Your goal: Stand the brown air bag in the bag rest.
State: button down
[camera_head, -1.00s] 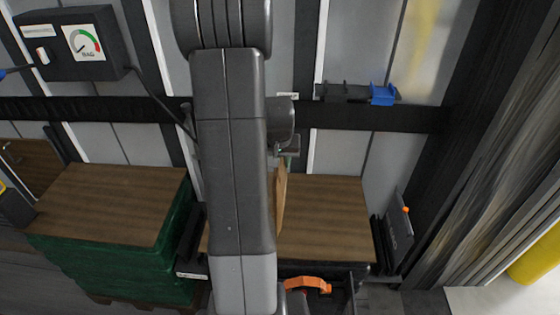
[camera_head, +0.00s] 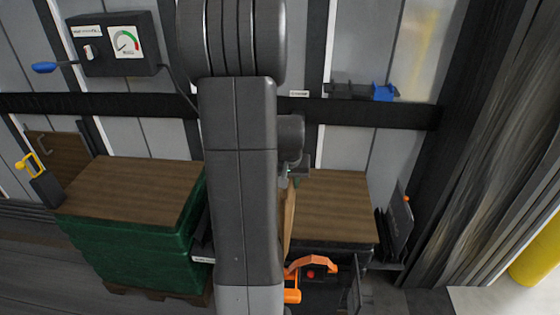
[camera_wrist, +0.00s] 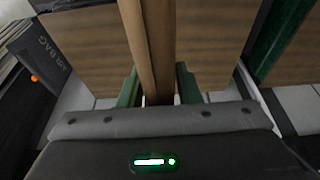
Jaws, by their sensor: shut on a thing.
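My gripper (camera_wrist: 158,90) is shut on the brown air bag (camera_wrist: 148,40), with a green finger on each side of it. The bag is a thin brown slab seen nearly edge-on, upright; its far end runs out of the wrist view. In the head view my arm hides much of it, and a narrow strip of the bag (camera_head: 289,215) shows in front of the right wood-topped stack. A dark tilted panel lettered "AIR BAG" (camera_wrist: 38,52) is at left in the wrist view. It also stands at right in the head view (camera_head: 400,218); whether it is the bag rest is unclear.
Two wood-topped stacks stand below the wall, the left one (camera_head: 140,190) green-sided, the right one (camera_head: 335,205) dark-sided. A labelled dark bracket (camera_head: 203,252) sits between them. An orange-handled thing (camera_head: 312,264) is in front.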

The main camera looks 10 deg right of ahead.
jog(key=w+a+f+n, duration=0.1)
jog(key=w+a+f, duration=0.1)
jog(key=a, duration=0.5)
jog(key=w+a+f+n, duration=0.2)
jog(key=w+a, duration=0.2)
jog(key=a, duration=0.3)
jog(key=shift+w+y, duration=0.25)
jog(key=shift+y, duration=0.15)
jog(key=shift+f, duration=0.1)
